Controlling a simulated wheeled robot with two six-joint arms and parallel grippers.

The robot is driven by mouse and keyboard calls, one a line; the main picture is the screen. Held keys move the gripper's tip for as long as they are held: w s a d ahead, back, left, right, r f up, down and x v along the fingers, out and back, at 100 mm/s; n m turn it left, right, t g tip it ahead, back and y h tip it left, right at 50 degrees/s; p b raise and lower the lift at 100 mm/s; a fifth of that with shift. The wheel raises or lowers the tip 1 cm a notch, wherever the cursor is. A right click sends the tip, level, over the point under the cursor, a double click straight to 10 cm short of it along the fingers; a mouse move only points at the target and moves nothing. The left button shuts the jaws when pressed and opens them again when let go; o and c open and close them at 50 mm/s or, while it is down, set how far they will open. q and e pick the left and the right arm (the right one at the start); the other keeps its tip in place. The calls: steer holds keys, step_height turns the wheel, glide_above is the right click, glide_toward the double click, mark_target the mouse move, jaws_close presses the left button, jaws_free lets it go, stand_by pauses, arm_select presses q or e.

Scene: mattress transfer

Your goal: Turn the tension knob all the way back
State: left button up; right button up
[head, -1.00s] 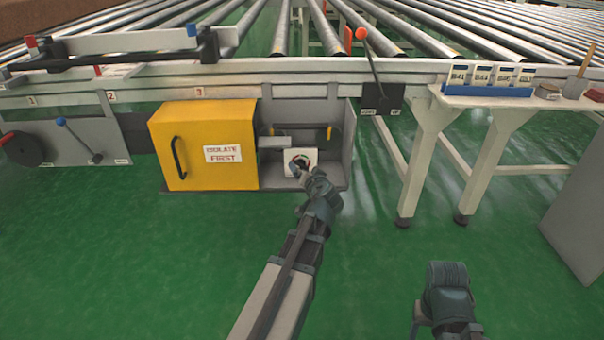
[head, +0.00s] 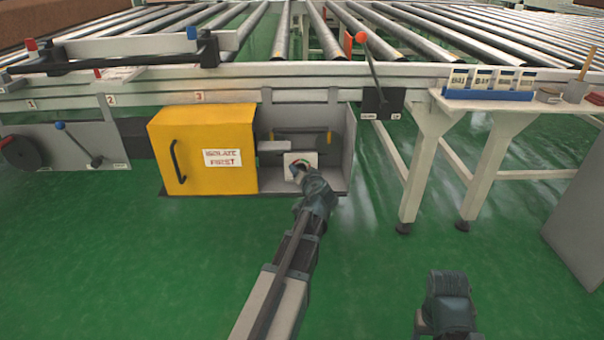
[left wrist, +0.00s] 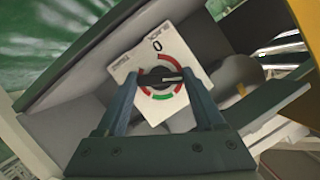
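The tension knob (left wrist: 160,79) is a black bar on a white square plate with a red and green ring and a "0" mark. In the left wrist view the bar lies nearly crosswise, between my left gripper's fingertips (left wrist: 158,76). The fingers stand wide apart, one at each side of the knob; whether either touches it is unclear. In the head view the plate (head: 308,158) sits inside the open grey cabinet, and my left gripper (head: 296,172) partly covers the knob. My right gripper (head: 446,325) is low at the right, far from the knob, its fingers not clearly visible.
The yellow door (head: 203,150), marked "ISOLATE FIRST", stands left of the knob. The cabinet's grey side wall (head: 348,150) is close on the right. A red-ball lever (head: 370,65) rises above right. A white bench (head: 440,105) stands farther right. Green floor lies clear in front.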

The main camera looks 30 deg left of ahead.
arm_select(q)
steer(key=c, duration=0.5)
steer(key=shift+c, duration=0.2)
steer(key=shift+s+a+r+n+t+h+p, duration=0.1)
steer(key=shift+n+t+h+p, duration=0.2)
steer(key=shift+n+h+p, duration=0.65)
steer(key=n+t+h+b, duration=0.1)
steer(key=n, duration=0.2)
steer(key=shift+a+n+h, duration=0.1)
steer(key=shift+n+h, duration=0.15)
steer(key=shift+n, duration=0.1)
steer(key=n, duration=0.1)
steer(key=n+t+h+b, duration=0.1)
steer(key=n, duration=0.1)
steer(key=shift+s+f+t+h, duration=0.1)
steer(key=shift+f+t+h, duration=0.15)
steer(key=shift+t+h, duration=0.05)
steer(key=shift+a+n+t+h+b, duration=0.1)
steer(key=shift+n+t+h+b, duration=0.4)
steer(key=shift+n+b, duration=0.45)
steer(key=shift+n+t+h+b, duration=0.3)
steer(key=shift+n+t+b, duration=0.1)
steer(key=shift+n, duration=0.45)
